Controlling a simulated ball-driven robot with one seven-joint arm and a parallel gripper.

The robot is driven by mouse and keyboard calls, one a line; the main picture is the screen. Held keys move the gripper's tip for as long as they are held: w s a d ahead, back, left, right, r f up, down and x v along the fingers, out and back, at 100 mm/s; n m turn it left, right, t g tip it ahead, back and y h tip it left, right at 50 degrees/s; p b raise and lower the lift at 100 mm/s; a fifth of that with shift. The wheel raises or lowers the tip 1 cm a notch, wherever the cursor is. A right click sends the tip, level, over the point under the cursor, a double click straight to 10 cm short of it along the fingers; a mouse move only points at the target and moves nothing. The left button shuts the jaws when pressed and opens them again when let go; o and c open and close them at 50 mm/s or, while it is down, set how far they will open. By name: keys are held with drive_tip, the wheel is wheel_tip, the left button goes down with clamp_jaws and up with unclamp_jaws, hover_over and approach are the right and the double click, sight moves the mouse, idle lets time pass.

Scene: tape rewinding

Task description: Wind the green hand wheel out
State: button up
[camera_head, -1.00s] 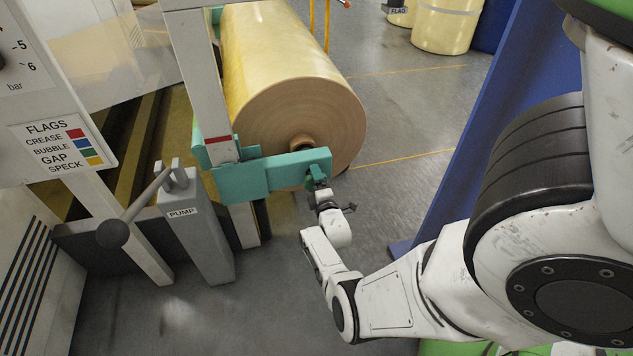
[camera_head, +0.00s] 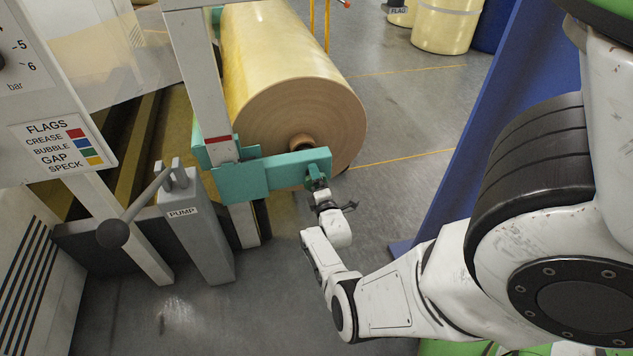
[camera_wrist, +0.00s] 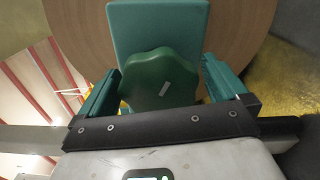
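The green hand wheel (camera_wrist: 150,72) has a lobed rim and a pale mark on its face. It sits in front of a teal block (camera_wrist: 158,25) in the wrist view. In the head view, the wheel (camera_head: 316,180) is small at the right end of the teal arm (camera_head: 290,168), partly hidden by my gripper (camera_head: 320,188). In the wrist view the two teal fingers of my gripper (camera_wrist: 162,78) lie left and right of the wheel, very close to its rim. I cannot tell whether they press on it.
A large tan roll (camera_head: 310,110) stands right behind the teal arm. A grey pump post (camera_head: 200,235) with a ball-ended lever (camera_head: 112,233) stands to the left. A blue panel (camera_head: 465,130) rises on the right. Floor is free between them.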

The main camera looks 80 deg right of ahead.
drive_tip(key=shift+s+a+r+p, duration=0.1)
drive_tip(key=shift+a+p, duration=0.15)
drive_tip(key=shift+p, duration=0.1)
drive_tip(key=p+v, duration=0.7)
drive_tip(key=v, duration=0.3)
drive_tip(key=shift+s, duration=0.1)
idle(0.4)
